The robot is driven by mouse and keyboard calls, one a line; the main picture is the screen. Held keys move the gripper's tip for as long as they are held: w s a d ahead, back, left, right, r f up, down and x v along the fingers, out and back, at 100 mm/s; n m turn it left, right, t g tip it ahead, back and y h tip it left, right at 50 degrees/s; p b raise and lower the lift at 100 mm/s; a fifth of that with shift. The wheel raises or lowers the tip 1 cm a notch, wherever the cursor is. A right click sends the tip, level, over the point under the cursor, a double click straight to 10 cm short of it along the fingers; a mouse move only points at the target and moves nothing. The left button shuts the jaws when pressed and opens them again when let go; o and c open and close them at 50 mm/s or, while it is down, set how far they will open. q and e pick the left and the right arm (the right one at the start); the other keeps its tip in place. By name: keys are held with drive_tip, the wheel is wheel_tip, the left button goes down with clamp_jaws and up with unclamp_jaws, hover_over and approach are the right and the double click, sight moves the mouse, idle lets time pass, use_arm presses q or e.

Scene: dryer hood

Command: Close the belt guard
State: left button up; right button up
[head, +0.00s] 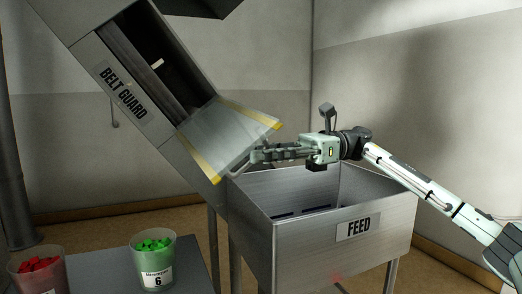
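The belt guard (226,137) is a grey, partly see-through panel with yellow edge strips, at the lower end of a slanted metal housing (122,88) labelled "BELT GUARD". The upper part of the housing opening is uncovered and dark inside. My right gripper (256,156) comes in from the right, with its fingers pointing left at the lower right edge of the panel. Its fingers look close together, but I cannot tell whether they grip the panel edge or only touch it. My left gripper is not in view.
A metal feed bin (315,245) labelled "FEED" stands below my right gripper. A grey table (90,265) at the lower left holds a cup of green pieces (154,272) and a cup of red pieces (38,283). A dark pipe (12,150) stands at the far left.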

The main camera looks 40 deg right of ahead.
clamp_jaws()
drive_tip(key=shift+r, duration=0.1)
idle(0.5)
